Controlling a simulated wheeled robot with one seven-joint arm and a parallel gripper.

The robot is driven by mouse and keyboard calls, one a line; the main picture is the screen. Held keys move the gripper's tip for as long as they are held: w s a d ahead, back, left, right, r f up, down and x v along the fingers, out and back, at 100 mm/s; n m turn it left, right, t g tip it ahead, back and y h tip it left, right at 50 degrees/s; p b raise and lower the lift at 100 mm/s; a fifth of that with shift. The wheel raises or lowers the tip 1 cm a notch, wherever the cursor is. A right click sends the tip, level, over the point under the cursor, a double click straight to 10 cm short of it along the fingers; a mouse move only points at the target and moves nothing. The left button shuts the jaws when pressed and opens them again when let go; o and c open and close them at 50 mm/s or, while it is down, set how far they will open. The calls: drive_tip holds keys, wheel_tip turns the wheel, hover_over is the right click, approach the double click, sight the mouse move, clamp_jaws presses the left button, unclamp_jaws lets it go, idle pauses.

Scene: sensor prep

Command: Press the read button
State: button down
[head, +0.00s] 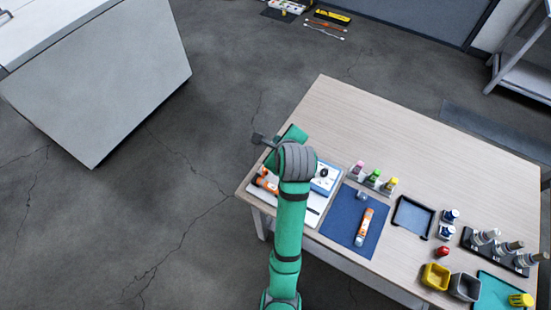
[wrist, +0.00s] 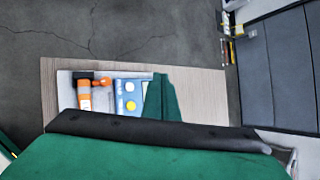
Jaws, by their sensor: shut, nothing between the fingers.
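A blue-and-white device (head: 325,178) lies on the left part of the wooden table, partly hidden by my arm in the head view. The wrist view shows the device (wrist: 120,104) with a pale round spot and a yellow round spot on its face. I cannot tell which one is the read button. My gripper (head: 262,140) is shut and empty, at the end of my green arm, above and left of the device in the head view, apart from it. Its fingertips are not clear in the wrist view, where green and dark parts of mine cover the lower half.
An orange-and-black meter (wrist: 84,97) lies beside the device on a white mat. Several capped bottles (head: 373,178), a black tray (head: 412,217) and a yellow bin (head: 435,276) stand further right. The table's back (head: 340,110) is clear.

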drive_tip(key=shift+a+f, duration=0.1)
drive_tip(key=shift+f, duration=4.35)
drive_tip(key=shift+f, duration=0.15)
drive_tip(key=shift+f, duration=0.25)
drive_tip(key=shift+f, duration=0.4)
drive_tip(key=shift+r, duration=0.85)
drive_tip(key=shift+r, duration=0.1)
wheel_tip(320, 180, up, 5)
drive_tip(key=shift+f, duration=0.1)
